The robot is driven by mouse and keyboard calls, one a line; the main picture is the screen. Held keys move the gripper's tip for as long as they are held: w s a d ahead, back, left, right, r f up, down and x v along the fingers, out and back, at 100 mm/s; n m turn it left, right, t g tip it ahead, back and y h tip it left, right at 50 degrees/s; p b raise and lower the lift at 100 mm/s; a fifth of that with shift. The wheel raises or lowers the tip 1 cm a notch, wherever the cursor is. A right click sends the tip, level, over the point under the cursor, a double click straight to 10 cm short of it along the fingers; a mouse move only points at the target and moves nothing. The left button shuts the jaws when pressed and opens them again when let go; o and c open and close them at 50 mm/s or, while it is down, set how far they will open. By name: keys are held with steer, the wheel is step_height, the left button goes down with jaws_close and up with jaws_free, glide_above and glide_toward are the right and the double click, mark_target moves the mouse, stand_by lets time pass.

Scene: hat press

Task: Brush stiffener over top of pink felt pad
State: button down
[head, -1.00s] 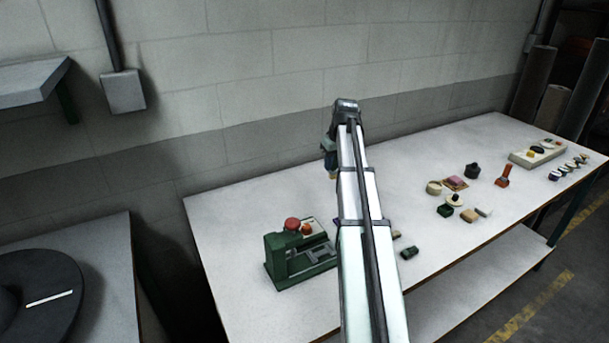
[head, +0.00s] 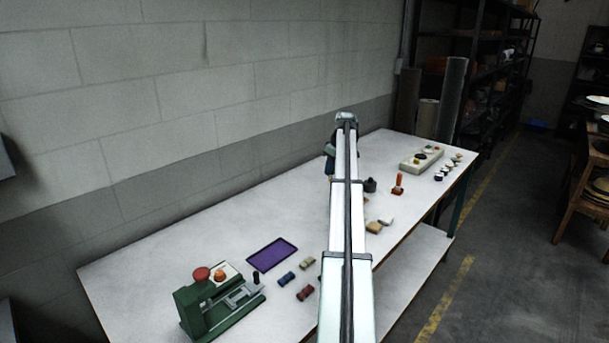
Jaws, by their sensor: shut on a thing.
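My gripper (head: 330,166) hangs down at the far end of my arm, over the back-middle of the workbench. It is small and partly covered by the arm. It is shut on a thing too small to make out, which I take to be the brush. The pink felt pad is hidden behind my arm now; in the earlier head view it lies on a small brown-edged base beside a dark pot. That dark pot (head: 370,186) shows just right of my arm. I cannot tell which container holds the stiffener.
A green press (head: 205,312) stands at the bench's near left. A purple tray (head: 272,254) and several small blocks lie beside it. An orange-handled tool (head: 398,184) stands right of the pot. A pale tray (head: 421,160) and several small round pieces are at the far right.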

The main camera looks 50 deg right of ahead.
steer(key=s+d, duration=0.5)
steer(key=d, duration=0.3)
steer(key=shift+s+f+x, duration=0.1)
steer(key=shift+s+x, duration=0.15)
steer(key=shift+x, duration=0.9)
steer(key=shift+s+f+x, duration=0.1)
steer(key=shift+s+x, duration=0.15)
steer(key=shift+x, duration=0.85)
steer(key=shift+s+x, duration=0.3)
steer(key=shift+x, duration=0.85)
steer(key=shift+s+f, duration=0.15)
steer(key=shift+f, duration=0.2)
steer(key=shift+s+a, duration=0.1)
steer(key=shift+s, duration=1.45)
steer(key=w, duration=0.3)
steer(key=shift+w, duration=0.25)
steer(key=shift+d, duration=1.25)
steer(key=shift+s+a, duration=0.15)
steer(key=shift+s, duration=1.4)
steer(key=shift+w+r, duration=0.1)
steer(key=shift+w, duration=1.5)
step_height(320, 180, up, 8)
